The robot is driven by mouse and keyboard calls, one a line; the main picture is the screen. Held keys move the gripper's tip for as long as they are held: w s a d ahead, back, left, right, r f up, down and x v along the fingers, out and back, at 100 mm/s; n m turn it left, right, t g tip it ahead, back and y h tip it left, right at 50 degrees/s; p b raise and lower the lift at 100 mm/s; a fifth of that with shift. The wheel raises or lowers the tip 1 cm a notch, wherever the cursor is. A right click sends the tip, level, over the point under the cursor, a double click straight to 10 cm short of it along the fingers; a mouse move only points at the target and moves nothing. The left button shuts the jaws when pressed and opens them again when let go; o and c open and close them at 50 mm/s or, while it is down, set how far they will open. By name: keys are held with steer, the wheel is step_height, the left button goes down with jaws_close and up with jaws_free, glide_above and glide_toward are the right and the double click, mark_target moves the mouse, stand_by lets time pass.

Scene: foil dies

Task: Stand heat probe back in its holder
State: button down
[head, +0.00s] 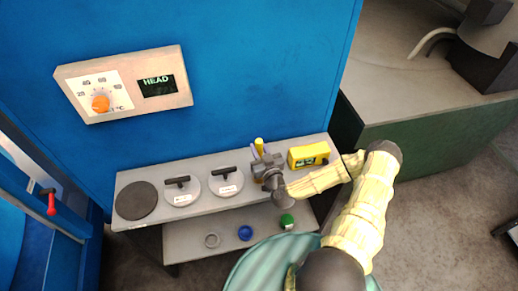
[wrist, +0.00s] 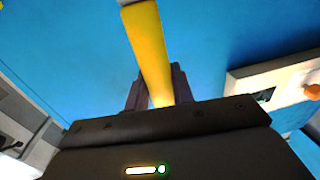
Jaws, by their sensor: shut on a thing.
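The heat probe has a yellow handle (head: 259,145) that stands up from my gripper (head: 263,161) at the back of the grey shelf. In the wrist view the yellow handle (wrist: 149,50) rises between the two dark fingers (wrist: 157,92), and my gripper is shut on it. The handle looks close to upright, with a slight lean. Its lower end is hidden behind my gripper and wrist. The holder cannot be made out; my gripper may cover it. I cannot tell whether the probe's tip touches anything.
A yellow meter box (head: 308,154) stands right of my gripper. Left of it are two round dies with black handles (head: 225,181) (head: 181,190) and a dark disc (head: 136,200). The lower shelf holds a grey ring (head: 211,240), a blue ring (head: 245,232) and a green item (head: 287,221). A blue cabinet wall (head: 230,80) rises behind.

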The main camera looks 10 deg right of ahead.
steer(key=shift+f+b, duration=2.45)
steer(key=shift+f, duration=0.65)
stand_by(0.6)
steer(key=c, duration=1.1)
jaws_free()
steer(key=shift+s, duration=0.1)
steer(key=s, duration=0.5)
steer(key=s+d+b, duration=0.1)
steer(key=s, duration=0.5)
steer(key=s+d, duration=0.1)
steer(key=s, duration=0.5)
steer(key=shift+d+b, duration=0.15)
steer(key=shift+b, duration=0.15)
